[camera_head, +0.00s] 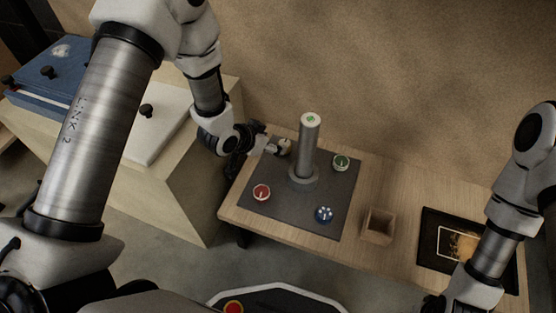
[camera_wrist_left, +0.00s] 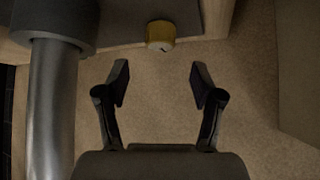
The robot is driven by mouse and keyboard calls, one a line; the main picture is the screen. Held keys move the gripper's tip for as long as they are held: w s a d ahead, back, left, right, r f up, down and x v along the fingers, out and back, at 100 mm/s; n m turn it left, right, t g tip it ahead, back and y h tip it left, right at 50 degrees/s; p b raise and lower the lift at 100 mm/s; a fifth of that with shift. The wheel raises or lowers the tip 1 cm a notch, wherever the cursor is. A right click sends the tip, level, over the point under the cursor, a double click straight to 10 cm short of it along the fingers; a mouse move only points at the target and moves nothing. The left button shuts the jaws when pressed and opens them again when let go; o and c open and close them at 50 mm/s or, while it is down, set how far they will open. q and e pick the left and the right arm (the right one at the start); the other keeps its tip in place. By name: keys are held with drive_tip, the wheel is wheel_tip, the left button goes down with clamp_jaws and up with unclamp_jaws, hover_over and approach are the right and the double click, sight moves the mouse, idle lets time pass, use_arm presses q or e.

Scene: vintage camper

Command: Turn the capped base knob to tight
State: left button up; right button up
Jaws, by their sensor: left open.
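A dark square board (camera_head: 280,210) on the wooden table carries several round knobs around an upright metal post (camera_head: 309,148) with a green-marked top. A yellowish knob (camera_head: 285,146) is at the board's back left edge, and it also shows in the left wrist view (camera_wrist_left: 160,35). My left gripper (camera_head: 268,147) is beside it; in the wrist view its fingers (camera_wrist_left: 160,80) are apart and empty, with the knob beyond the tips. The other knobs are red (camera_head: 262,192), blue (camera_head: 324,214) and green (camera_head: 341,162). My right gripper (camera_head: 432,303) is partly cut off at the bottom.
The post also rises close by at the left of the wrist view (camera_wrist_left: 53,110). A small open wooden box (camera_head: 378,227) and a black framed picture (camera_head: 450,242) are right of the board. A cabinet with blue (camera_head: 50,75) and white (camera_head: 158,125) panels stands at left.

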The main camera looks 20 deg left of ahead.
sight(284, 143)
use_arm(q)
drive_tip(key=shift+w+d+f, duration=0.1)
drive_tip(key=shift+w+f, duration=0.05)
drive_tip(key=shift+f, duration=0.15)
drive_tip(key=b+x, duration=0.3)
drive_tip(key=x, duration=0.3)
drive_tip(key=shift+w+f, duration=0.2)
drive_tip(key=shift+f, duration=0.05)
drive_tip(key=shift+w+d+f, duration=0.15)
drive_tip(key=shift+w+f, duration=0.05)
drive_tip(key=shift+w, duration=0.2)
drive_tip(key=c, duration=1.1)
use_arm(e)
wheel_tip(284, 143, down, 5)
drive_tip(key=shift+r, duration=0.2)
